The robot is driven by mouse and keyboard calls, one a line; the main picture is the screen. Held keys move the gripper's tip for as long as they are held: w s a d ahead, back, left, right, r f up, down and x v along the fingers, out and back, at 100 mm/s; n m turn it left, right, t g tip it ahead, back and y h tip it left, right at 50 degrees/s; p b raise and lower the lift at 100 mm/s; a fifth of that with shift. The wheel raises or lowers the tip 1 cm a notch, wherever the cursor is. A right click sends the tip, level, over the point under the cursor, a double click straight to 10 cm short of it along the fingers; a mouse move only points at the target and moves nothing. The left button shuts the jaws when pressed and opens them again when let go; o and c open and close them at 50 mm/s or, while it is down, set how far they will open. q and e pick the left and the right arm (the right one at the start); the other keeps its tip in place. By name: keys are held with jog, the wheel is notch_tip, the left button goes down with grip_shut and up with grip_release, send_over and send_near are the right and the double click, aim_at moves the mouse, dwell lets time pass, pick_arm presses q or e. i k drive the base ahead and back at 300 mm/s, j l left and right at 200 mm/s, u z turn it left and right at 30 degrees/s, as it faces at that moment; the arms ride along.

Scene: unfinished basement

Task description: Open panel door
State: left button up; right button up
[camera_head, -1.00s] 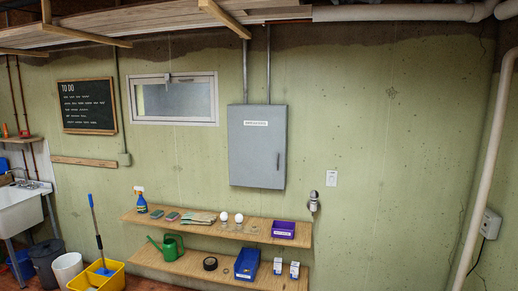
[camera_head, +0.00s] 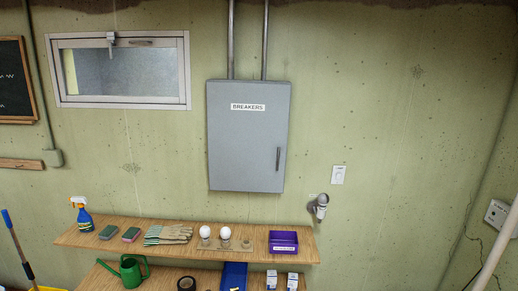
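The grey breaker panel (camera_head: 240,150) hangs on the green concrete wall, near the middle of the head view. Its door is shut and carries a white label reading BREAKERS (camera_head: 248,107). A dark vertical handle (camera_head: 278,159) is on the door's right side, below mid-height. Neither of my grippers shows in the view.
A lower shelf holds a green watering can (camera_head: 130,270). A lamp socket (camera_head: 319,206) and light switch (camera_head: 338,174) are right of the panel.

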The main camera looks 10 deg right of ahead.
aim_at(248, 123)
jog(key=i+l, duration=0.3)
jog(key=i, duration=0.2)
jog(key=i+l+z, duration=0.1)
jog(key=i+l, duration=0.15)
jog(key=i, duration=0.2)
jog(key=i+l, duration=0.25)
jog(key=i, duration=0.25)
